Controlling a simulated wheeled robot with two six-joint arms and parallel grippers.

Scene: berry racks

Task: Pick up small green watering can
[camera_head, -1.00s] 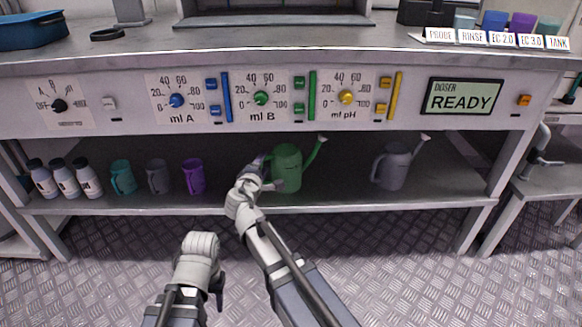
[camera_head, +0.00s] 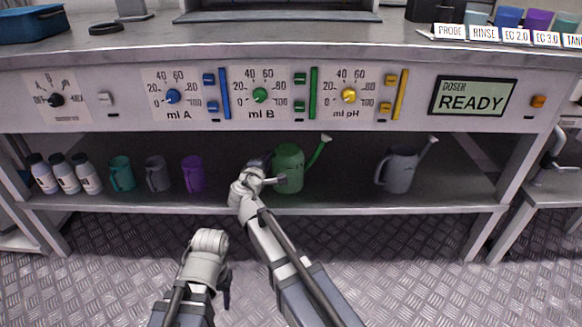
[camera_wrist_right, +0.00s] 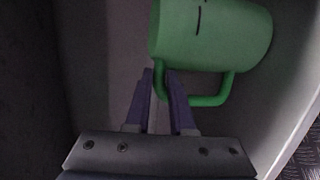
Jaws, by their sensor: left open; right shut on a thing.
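The small green watering can (camera_head: 289,167) stands on the lower shelf under the bench, its spout pointing up to the right. In the right wrist view the green can (camera_wrist_right: 212,32) shows with its handle low on the near side. My right gripper (camera_head: 268,178) reaches in from the front at the can's left side. In the right wrist view its purple fingers (camera_wrist_right: 160,88) are shut on the can's handle. My left gripper (camera_head: 226,288) hangs low in front of the shelf, away from everything; its fingers are mostly hidden by its wrist, and it is open and empty.
A grey watering can (camera_head: 400,170) stands to the right on the lower shelf (camera_head: 340,206). Purple (camera_head: 193,174), grey (camera_head: 157,174) and teal (camera_head: 122,174) mugs and three white bottles (camera_head: 66,175) stand to the left. The doser panel (camera_head: 300,95) overhangs the shelf.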

